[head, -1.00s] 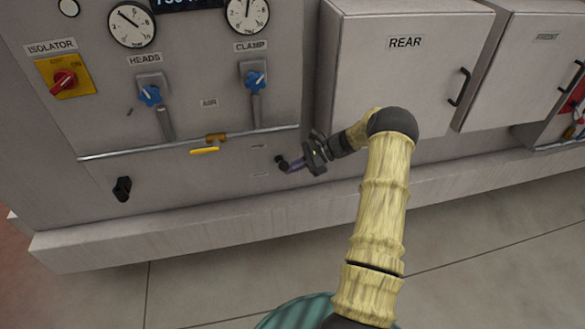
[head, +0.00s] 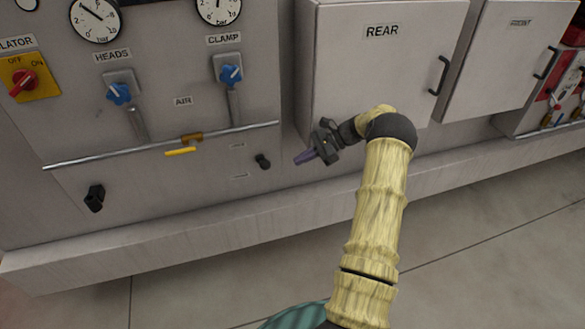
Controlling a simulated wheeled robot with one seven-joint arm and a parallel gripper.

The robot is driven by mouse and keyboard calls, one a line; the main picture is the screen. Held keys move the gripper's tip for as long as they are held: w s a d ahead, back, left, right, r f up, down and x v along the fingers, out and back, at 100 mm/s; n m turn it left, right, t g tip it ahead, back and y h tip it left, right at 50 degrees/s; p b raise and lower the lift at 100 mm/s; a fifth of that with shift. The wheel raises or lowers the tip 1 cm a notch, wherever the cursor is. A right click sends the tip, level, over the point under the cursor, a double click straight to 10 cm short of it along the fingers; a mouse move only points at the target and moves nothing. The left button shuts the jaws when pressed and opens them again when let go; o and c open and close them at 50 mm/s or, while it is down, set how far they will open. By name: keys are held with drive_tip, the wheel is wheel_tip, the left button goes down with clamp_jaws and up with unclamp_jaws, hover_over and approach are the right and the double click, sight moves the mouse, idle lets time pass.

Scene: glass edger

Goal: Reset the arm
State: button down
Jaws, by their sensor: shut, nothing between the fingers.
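My gripper (head: 304,157) is in front of the machine in the head view, at the end of my arm, which reaches up from the bottom of the picture. Its purple fingers are shut with nothing between them and point left. They are apart from the small black knob (head: 262,161) on the panel to their left. The gripper is just below the left part of the cabinet door labelled REAR (head: 385,70).
The grey panel carries blue HEADS (head: 119,94) and CLAMP (head: 230,74) knobs, a yellow lever (head: 180,152), a red isolator switch (head: 22,83) and a black knob (head: 95,197). A ledge (head: 150,249) runs along the machine's base. Floor (head: 480,240) at the right is clear.

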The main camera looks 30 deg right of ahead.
drive_tip(key=shift+s+d+r, duration=0.1)
drive_tip(key=shift+r, duration=0.05)
idle(0.3)
drive_tip(key=s+a+r+n+g+h, duration=0.2)
drive_tip(key=a+n+h, duration=0.15)
drive_tip(key=a, duration=0.55)
drive_tip(key=s+a+r+n+h, duration=0.3)
drive_tip(key=s+a+n, duration=0.4)
drive_tip(key=s, duration=0.4)
drive_tip(key=s+a+r+n+t+h, duration=0.1)
drive_tip(key=s+a+r+n+h, duration=0.3)
drive_tip(key=s+a+n, duration=0.3)
drive_tip(key=s+n+h, duration=0.1)
drive_tip(key=s, duration=0.3)
drive_tip(key=shift+a+p, duration=0.3)
drive_tip(key=shift+p, duration=0.1)
